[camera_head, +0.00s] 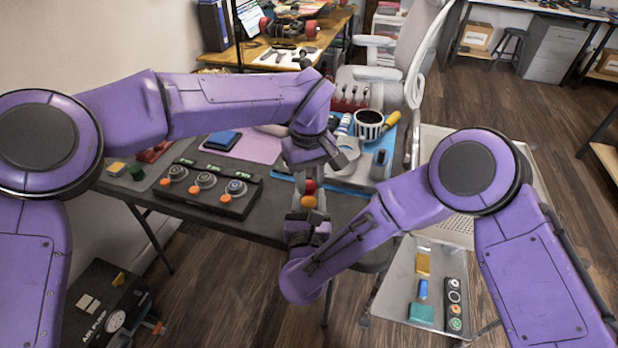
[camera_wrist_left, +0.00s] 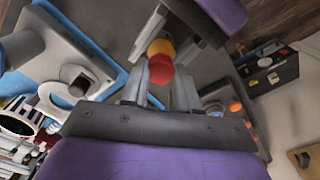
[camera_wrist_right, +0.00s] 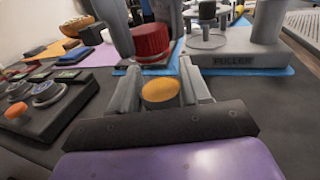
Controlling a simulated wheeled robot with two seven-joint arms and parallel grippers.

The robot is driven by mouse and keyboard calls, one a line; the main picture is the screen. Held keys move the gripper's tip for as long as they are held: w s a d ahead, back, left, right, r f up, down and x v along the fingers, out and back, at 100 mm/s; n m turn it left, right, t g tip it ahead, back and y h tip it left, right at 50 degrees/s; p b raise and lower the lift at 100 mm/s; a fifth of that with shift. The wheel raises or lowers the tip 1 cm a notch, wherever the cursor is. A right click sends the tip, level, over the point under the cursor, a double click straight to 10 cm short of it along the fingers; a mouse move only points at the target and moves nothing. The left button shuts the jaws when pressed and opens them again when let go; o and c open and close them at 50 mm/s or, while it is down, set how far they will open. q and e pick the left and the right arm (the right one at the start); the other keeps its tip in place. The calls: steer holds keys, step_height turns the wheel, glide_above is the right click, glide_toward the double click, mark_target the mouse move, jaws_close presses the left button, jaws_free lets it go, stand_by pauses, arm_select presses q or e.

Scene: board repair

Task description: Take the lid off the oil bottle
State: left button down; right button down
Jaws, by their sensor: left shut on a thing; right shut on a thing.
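The red ribbed lid (camera_wrist_right: 151,42) is between the fingers of my left gripper (camera_head: 309,178), which is shut on it; it also shows in the left wrist view (camera_wrist_left: 161,70). The orange-yellow part of the oil bottle (camera_wrist_right: 160,92) is between the fingers of my right gripper (camera_head: 307,212), which is shut on it. In the head view the lid sits just above the orange part, near the table's front edge. The right wrist view shows a grey band between red and orange; I cannot tell whether they touch. Fingers hide most of the bottle.
A black panel with several knobs (camera_head: 207,188) lies left of the grippers.

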arm_select(q)
steer(key=n, duration=2.1)
steer(key=shift+s, duration=0.1)
steer(key=n, duration=1.8)
steer(key=shift+d+r, duration=0.1)
steer(key=n, duration=1.1)
steer(key=shift+r, duration=0.2)
steer(key=shift+r, duration=0.95)
